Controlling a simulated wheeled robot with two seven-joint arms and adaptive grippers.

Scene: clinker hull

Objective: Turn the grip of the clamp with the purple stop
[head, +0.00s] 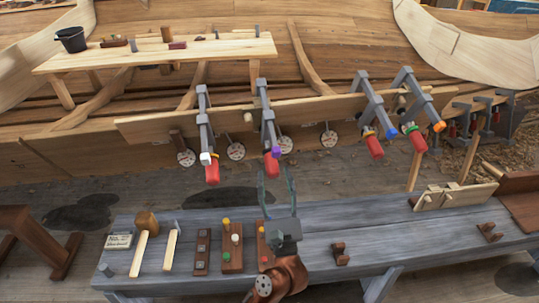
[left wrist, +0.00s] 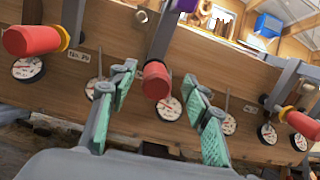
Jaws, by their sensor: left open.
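The clamp with the purple stop (head: 276,151) hangs on the plank, second from the left in the head view. Its red grip (head: 271,168) points down toward me. The grip also shows in the left wrist view (left wrist: 156,82), end on, in the middle of the picture. My left gripper (head: 277,182) is open just below and in front of the grip. In the left wrist view its two green-padded fingers stand apart, one on each side of the grip in the picture. I cannot tell how deep the grip is between them. My right gripper is not in view.
A clamp with a white stop (head: 206,158) hangs to the left, and clamps with blue (head: 391,132) and orange (head: 439,126) stops to the right. Dials (head: 236,151) line the plank. The grey bench (head: 340,230) below holds a mallet (head: 146,232) and small blocks.

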